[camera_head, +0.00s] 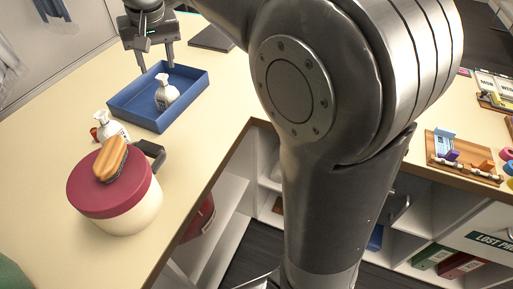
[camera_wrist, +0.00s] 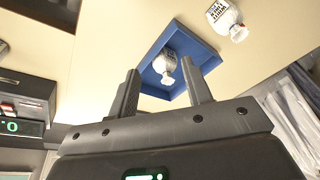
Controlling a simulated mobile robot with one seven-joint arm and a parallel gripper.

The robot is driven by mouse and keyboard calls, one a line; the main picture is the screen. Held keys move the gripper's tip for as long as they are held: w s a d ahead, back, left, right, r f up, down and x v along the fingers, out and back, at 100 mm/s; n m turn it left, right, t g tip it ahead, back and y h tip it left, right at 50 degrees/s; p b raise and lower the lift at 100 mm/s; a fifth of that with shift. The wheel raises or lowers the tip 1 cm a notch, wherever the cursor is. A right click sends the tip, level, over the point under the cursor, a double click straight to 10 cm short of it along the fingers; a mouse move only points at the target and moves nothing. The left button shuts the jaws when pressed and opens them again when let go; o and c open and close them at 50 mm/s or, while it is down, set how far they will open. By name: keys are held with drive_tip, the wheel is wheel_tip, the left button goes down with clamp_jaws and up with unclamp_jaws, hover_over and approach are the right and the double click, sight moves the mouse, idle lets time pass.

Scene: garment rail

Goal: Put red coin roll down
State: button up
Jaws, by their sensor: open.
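My gripper (camera_head: 156,65) is open over the far side of the blue tray (camera_head: 122,109). Its two fingers are apart with nothing held between them, as the wrist view shows too (camera_wrist: 165,88). A small red thing (camera_head: 94,132) shows beside another white bottle (camera_head: 112,128) on the counter. It may be the red coin roll, but it is mostly hidden and too small to tell.
A round cream tub with a dark red lid (camera_head: 85,190) stands nearer, with a wooden brush (camera_head: 111,160) on top. A black object (camera_head: 150,152) is beside it. A dark flat pad (camera_head: 212,40) lies beyond the tray. The counter (camera_head: 45,150) is bare at left.

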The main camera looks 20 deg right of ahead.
drive_tip(key=s+d+f+t, duration=0.1)
drive_tip(key=s+d+f, duration=0.2)
drive_tip(key=s, duration=0.5)
drive_tip(key=s+d+f+t, duration=0.1)
drive_tip(key=s+d+f, duration=0.2)
drive_tip(key=s+d, duration=0.3)
drive_tip(key=s+d+f+t, duration=0.1)
drive_tip(key=s+d+f, duration=0.2)
drive_tip(key=s, duration=0.7)
drive_tip(key=shift+d+m+h, duration=0.3)
drive_tip(key=shift+d+h, duration=0.1)
drive_tip(key=shift+d, duration=0.4)
drive_tip(key=shift+s+d+f, duration=0.1)
drive_tip(key=shift+s+f, duration=0.35)
drive_tip(key=shift+s, duration=0.05)
drive_tip(key=shift+c, duration=1.2)
